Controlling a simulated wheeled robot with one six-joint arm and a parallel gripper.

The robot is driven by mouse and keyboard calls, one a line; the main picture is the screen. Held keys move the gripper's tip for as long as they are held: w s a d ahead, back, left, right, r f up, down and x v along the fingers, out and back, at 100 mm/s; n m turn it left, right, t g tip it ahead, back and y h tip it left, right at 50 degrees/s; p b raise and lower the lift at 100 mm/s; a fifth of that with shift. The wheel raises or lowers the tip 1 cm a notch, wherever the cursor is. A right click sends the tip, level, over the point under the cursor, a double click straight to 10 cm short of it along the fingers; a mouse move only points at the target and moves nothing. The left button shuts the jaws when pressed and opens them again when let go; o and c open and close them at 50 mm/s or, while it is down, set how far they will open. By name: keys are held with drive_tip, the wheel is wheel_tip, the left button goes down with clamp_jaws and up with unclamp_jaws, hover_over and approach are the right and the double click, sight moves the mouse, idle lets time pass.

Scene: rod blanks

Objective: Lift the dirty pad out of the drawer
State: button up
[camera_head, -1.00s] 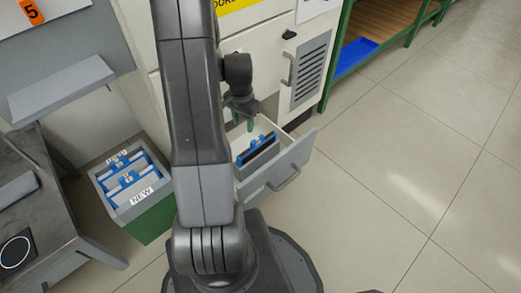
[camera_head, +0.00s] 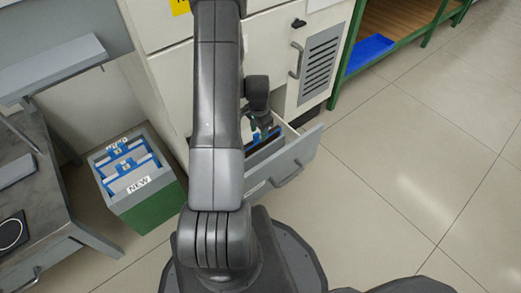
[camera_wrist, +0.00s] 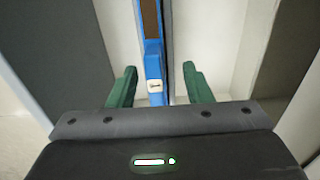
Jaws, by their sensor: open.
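The dirty pad (camera_head: 266,147) stands on edge in the open drawer (camera_head: 291,164). It has a blue frame and a dark brown face, and is partly hidden by my arm and gripper in the head view. My gripper (camera_head: 266,127) points down over the pad. In the wrist view, the green fingers of my gripper (camera_wrist: 159,70) are apart, one on each side of the pad's blue edge (camera_wrist: 153,62), with visible gaps. A small white mark shows on the blue edge. The pad's brown face (camera_wrist: 151,18) shows at the top of that view.
A green and grey box (camera_head: 147,198) labelled NEW holds blue-framed pads on the floor at left. A grey workbench (camera_head: 45,200) is at far left. The cream cabinet (camera_head: 170,80) stands behind the drawer. Open tiled floor (camera_head: 420,150) lies to the right.

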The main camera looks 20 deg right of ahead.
sight(260, 147)
drive_tip(key=f, duration=0.1)
drive_tip(key=f+b, duration=0.1)
drive_tip(key=f, duration=0.1)
drive_tip(key=f+b, duration=0.1)
drive_tip(key=f, duration=0.1)
drive_tip(key=shift+s+d+f, duration=0.1)
drive_tip(key=shift+s+d, duration=0.05)
drive_tip(key=shift+d, duration=0.15)
clamp_jaws()
